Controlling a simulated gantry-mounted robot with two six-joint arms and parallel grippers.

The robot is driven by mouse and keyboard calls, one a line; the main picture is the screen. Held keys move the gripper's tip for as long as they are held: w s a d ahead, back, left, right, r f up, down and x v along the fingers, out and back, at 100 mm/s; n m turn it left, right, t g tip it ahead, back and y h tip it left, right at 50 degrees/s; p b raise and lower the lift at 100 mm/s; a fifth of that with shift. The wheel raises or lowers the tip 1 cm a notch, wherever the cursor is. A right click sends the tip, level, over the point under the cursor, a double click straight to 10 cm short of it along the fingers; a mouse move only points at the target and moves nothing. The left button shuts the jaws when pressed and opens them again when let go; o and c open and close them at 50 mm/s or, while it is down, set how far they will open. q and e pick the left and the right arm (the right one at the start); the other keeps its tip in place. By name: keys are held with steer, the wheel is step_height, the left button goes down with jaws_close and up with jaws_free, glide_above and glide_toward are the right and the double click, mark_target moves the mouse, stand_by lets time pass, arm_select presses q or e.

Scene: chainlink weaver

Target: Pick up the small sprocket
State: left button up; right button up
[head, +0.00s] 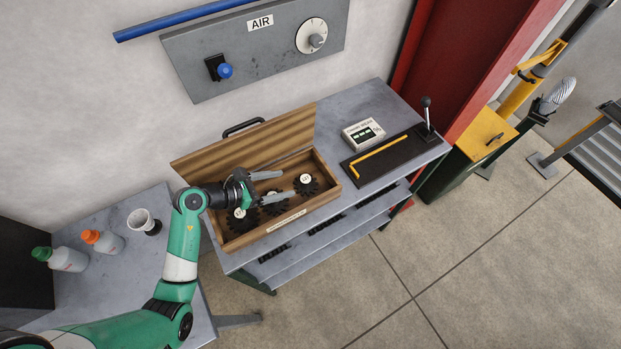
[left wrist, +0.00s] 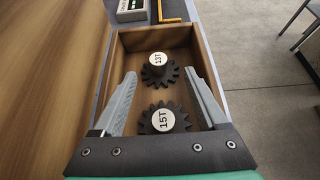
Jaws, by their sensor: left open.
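A wooden box (head: 328,181) on the metal workbench holds black sprockets with white round labels. The sprocket labelled 13T (head: 306,180) lies toward the right end of the box; it also shows in the left wrist view (left wrist: 159,72). The sprocket labelled 15T (left wrist: 163,119) lies nearer to my wrist, between my fingers in the left wrist view, and is partly hidden by my gripper in the head view. Another sprocket (head: 238,217) lies toward the left end. My left gripper (head: 274,185) is open and empty over the box, its fingers pointing right toward the 13T sprocket. My right gripper is not in view.
The box's open lid (head: 245,142) leans up behind it. A small white device (head: 363,134) and a black plate with a yellow bar (head: 380,158) lie to the right. Bottles (head: 103,241) and a white cup (head: 141,219) stand on the left table.

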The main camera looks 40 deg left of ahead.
mark_target(305, 179)
arm_select(q)
steer(key=shift+x, duration=1.1)
steer(key=shift+w+f+b, duration=0.25)
steer(key=shift+b, duration=0.1)
steer(key=b+x, duration=0.1)
steer(key=x, duration=0.3)
steer(key=shift+w+f, duration=0.15)
steer(key=shift+f, duration=0.05)
steer(key=shift+a, duration=0.1)
jaws_close()
steer(key=shift+r, duration=0.1)
